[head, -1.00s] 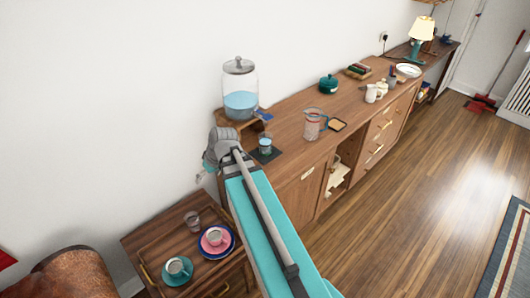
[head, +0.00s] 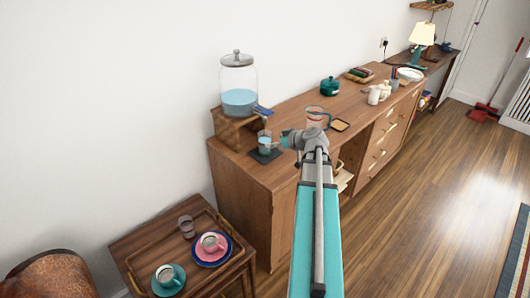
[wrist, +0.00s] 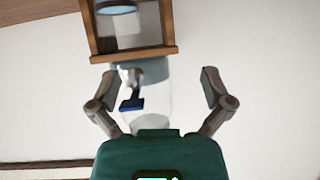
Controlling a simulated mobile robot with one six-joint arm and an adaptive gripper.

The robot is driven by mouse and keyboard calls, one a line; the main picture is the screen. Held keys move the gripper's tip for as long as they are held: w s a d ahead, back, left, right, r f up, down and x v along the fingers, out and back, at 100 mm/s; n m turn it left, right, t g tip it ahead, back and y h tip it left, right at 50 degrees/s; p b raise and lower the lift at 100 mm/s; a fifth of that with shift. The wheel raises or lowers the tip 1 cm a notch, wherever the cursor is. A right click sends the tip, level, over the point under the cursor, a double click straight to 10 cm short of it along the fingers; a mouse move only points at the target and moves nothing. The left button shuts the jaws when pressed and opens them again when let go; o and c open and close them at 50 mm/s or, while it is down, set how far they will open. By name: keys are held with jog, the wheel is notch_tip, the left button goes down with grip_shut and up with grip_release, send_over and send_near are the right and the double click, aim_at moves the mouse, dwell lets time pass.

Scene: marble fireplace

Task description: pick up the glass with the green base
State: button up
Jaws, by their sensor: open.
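A small clear glass with a blue-green lower part (head: 265,139) stands upright on a dark square coaster at the near-left end of the sideboard. Whether that colour is its base or liquid is hard to tell. Another glass, brownish and clear (head: 186,226), stands on the low tray table. My gripper (head: 287,141) is just right of the blue-green glass in the head view; contact cannot be judged. In the wrist view my gripper (wrist: 158,76) has its fingers spread wide with nothing held between them. The glass cannot be made out for certain there.
A drink dispenser (head: 239,95) on a wooden stand (head: 229,127) is behind the glass; its blue-handled tap (wrist: 132,102) shows upside down between my fingers. A measuring jug (head: 314,115) is partly hidden behind my arm. Pink and teal cups share the tray table (head: 150,240).

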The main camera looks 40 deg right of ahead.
jog(key=shift+t+h, duration=0.6)
jog(key=d, duration=0.1)
jog(key=s+d, duration=0.1)
jog(key=d, duration=0.2)
jog(key=shift+s+d+b, duration=0.35)
jog(key=shift+s+b, duration=0.05)
jog(key=b+x, duration=0.3)
jog(key=x, duration=0.5)
jog(key=shift+w+f, duration=0.15)
jog(key=shift+w, duration=0.15)
